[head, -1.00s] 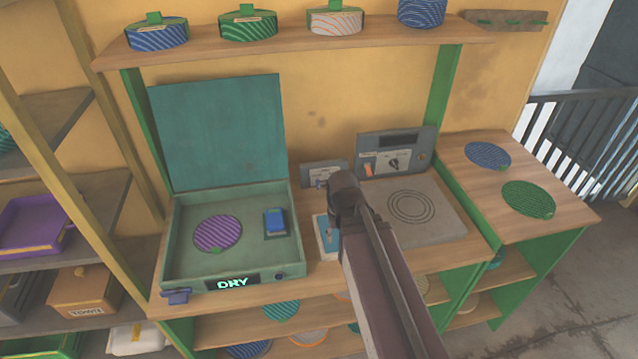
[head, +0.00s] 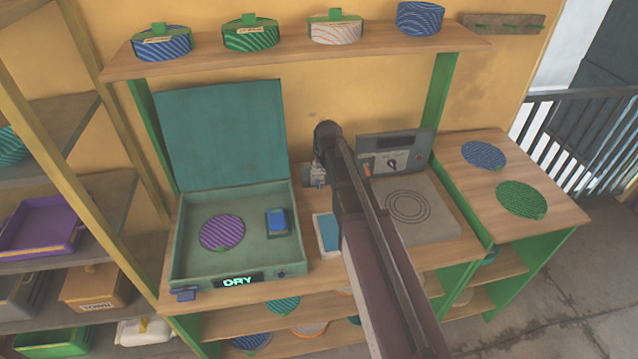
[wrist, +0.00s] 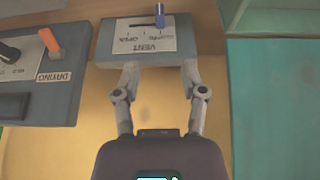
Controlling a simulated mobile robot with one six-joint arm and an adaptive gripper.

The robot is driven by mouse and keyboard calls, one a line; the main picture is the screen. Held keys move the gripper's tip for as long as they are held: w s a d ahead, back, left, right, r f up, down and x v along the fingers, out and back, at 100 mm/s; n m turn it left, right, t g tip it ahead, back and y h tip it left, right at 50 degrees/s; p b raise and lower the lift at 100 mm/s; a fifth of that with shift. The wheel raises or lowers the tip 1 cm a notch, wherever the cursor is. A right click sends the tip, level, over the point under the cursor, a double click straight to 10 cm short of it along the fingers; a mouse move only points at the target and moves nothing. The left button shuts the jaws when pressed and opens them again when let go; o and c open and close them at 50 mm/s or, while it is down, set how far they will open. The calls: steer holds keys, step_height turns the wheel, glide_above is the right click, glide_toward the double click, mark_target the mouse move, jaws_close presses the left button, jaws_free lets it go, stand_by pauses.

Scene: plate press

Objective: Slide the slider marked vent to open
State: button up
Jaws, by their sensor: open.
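The vent panel (wrist: 138,40) is a grey box with a white label plate, upside down in the wrist view. Its blue slider knob (wrist: 160,16) stands at the right part of the slot there, on the side of the closed marking, away from OPEN at the left. My gripper (wrist: 160,67) is open and empty, its two fingers spread before the panel's lower edge in this view, with the knob beyond them. In the head view my arm covers much of the vent panel (head: 306,176); the blue knob (head: 318,183) shows beside it. Whether the fingers touch the panel, I cannot tell.
The drying panel with an orange lever (wrist: 48,39) and a black knob is close beside the vent panel. In the head view, an open teal press (head: 237,265) stands left, a ringed hot plate (head: 440,220) right, and a shelf (head: 290,55) with tins above.

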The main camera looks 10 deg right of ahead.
mark_target(319, 183)
steer(key=b+x, duration=1.2)
steer(key=x, duration=0.1)
steer(key=shift+w+f+b, duration=0.1)
steer(key=shift+f+b, duration=0.25)
stand_by(0.5)
stand_by(0.3)
jaws_close()
